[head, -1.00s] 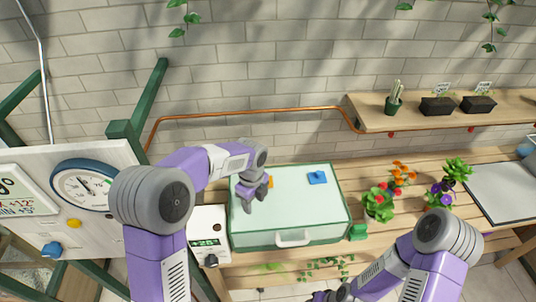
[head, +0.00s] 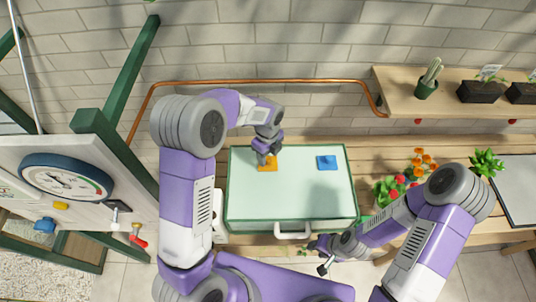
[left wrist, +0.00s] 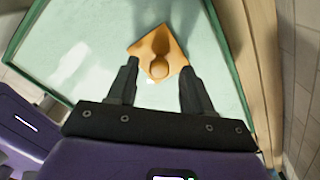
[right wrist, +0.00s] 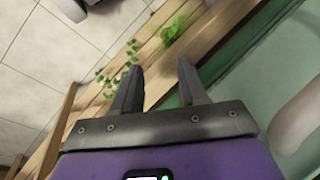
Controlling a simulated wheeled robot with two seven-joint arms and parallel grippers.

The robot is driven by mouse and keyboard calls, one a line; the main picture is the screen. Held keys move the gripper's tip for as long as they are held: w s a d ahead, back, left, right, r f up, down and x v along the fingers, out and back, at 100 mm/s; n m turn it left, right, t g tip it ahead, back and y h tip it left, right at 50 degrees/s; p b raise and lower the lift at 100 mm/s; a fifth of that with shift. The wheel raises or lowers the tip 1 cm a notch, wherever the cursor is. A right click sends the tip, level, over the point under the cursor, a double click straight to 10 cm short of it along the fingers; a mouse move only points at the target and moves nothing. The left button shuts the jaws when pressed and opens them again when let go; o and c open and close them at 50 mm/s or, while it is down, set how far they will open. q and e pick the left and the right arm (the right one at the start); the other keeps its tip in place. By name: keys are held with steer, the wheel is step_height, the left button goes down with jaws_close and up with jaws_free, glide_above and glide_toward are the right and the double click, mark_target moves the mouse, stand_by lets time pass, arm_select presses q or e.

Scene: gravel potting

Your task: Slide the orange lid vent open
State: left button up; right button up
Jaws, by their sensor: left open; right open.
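The orange lid vent (head: 271,168) lies near the left back of the pale green lid (head: 290,195). It is a square plate with a round knob, which shows in the left wrist view (left wrist: 158,67). My left gripper (head: 264,158) is above it, covering part of it in the head view. In the left wrist view its fingers (left wrist: 159,78) are open, one on each side of the knob, with nothing held. I cannot tell how far above the vent the tips are. My right gripper (right wrist: 160,68) is open and empty, near the bench's front edge.
A blue vent (head: 327,162) sits right of the orange one on the lid. A white handle (head: 293,230) sticks out at the box front. Flowering plants (head: 420,165) stand to the right. A gauge panel (head: 70,178) stands left. The lid's middle is clear.

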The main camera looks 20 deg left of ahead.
arm_select(q)
steer(key=shift+s+f, duration=0.15)
steer(key=shift+f, duration=0.3)
steer(key=shift+c, duration=0.5)
jaws_close()
steer(key=a, duration=0.2)
steer(key=s+a, duration=0.1)
steer(key=a, duration=0.3)
steer(key=shift+s, duration=0.25)
steer(key=shift+d, duration=0.15)
